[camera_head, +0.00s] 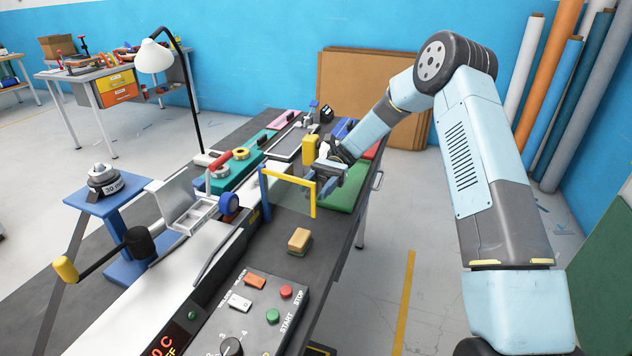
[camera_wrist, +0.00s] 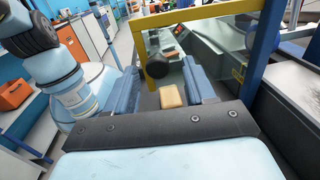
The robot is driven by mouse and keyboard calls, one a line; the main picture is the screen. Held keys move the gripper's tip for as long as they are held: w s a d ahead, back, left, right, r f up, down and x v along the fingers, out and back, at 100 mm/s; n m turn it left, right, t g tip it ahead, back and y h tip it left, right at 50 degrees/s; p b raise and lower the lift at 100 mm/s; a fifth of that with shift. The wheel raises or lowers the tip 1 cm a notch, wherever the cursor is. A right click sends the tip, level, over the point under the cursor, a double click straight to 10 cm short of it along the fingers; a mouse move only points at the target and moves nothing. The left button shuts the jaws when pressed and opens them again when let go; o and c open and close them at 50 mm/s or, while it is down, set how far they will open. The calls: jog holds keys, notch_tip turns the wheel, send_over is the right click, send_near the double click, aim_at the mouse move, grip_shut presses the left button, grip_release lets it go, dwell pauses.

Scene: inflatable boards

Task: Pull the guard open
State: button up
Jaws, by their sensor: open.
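The guard (camera_head: 287,192) is a clear panel in a yellow frame, standing upright near the middle of the bench in the head view. In the wrist view its yellow frame (camera_wrist: 205,20) crosses the top, with one post coming down on the left. A round black knob (camera_wrist: 157,65) shows between my fingers; it looks like the guard's handle. My gripper (camera_head: 325,178) is beside the guard's far right side. In the wrist view my gripper (camera_wrist: 166,80) is open, with a blue finger on each side of the knob. I cannot tell whether either finger touches it.
A tan block (camera_head: 299,240) lies on the bench in front of the guard. A control box (camera_head: 255,310) with START and STOP buttons stands nearer. A white tray (camera_head: 200,212) and blue wheel are left of the guard. A green mat (camera_head: 345,190) lies under my wrist.

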jog(key=v, duration=1.3)
jog(key=shift+w+d, duration=0.15)
jog(key=shift+w, duration=0.15)
